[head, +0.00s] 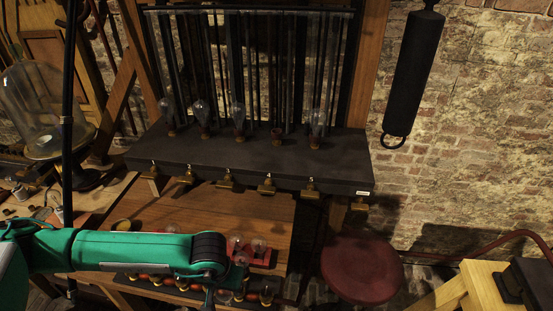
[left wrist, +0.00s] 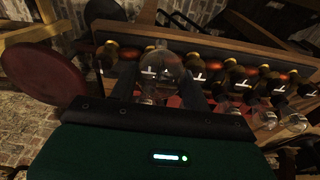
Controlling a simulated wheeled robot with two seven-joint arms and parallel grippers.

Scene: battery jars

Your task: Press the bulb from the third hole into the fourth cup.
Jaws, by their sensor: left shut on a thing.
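The fourth cup (head: 277,135) stands on the dark shelf, a small brass-coloured socket with no bulb in it. My left gripper (left wrist: 160,88) is shut on a clear glass bulb (left wrist: 157,72), which shows between its dark fingers in the left wrist view. In the head view my left wrist hangs over the bulb rack (head: 140,280) at the front of the bench and partly hides it. I cannot tell whether the held bulb is still in its hole. My right gripper is in neither view.
Clear bulbs stand in the other shelf cups, such as the third (head: 238,115) and fifth (head: 317,122). More bulbs (left wrist: 238,112) sit in the rack beside my fingers. A glass dome (head: 45,105) stands left, a red stool (head: 360,270) right. The wooden bench (head: 235,205) has bare room.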

